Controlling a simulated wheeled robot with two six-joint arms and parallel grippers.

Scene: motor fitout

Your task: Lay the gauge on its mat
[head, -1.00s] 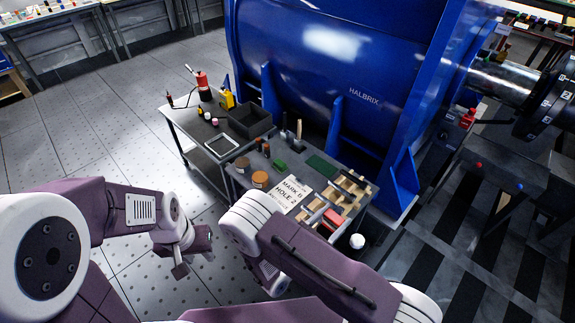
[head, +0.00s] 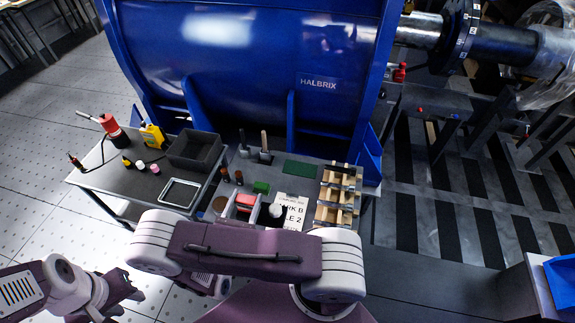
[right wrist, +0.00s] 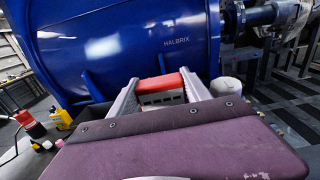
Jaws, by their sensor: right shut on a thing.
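My right gripper (head: 243,208) is shut on a red-topped thing (head: 244,199), most likely the gauge, above the front of the dark work table. In the right wrist view the red-topped thing (right wrist: 158,86) sits between the two fingers, with a pale slotted part under the red. A white cylinder (head: 276,210) shows beside the right finger; I cannot tell what it belongs to. A flat dark green mat (head: 300,170) lies bare at the back of the table, behind and right of the held thing. My left gripper (head: 128,287) is low at the left, away from the tables; its jaws are unclear.
A wooden rack (head: 337,195) stands right of a printed card (head: 291,205). A small green block (head: 261,187), dark bottles (head: 232,176) and upright tools (head: 264,152) are nearby. The left table holds a grey bin (head: 196,150) and a tray (head: 179,193). The blue machine (head: 250,60) rises behind.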

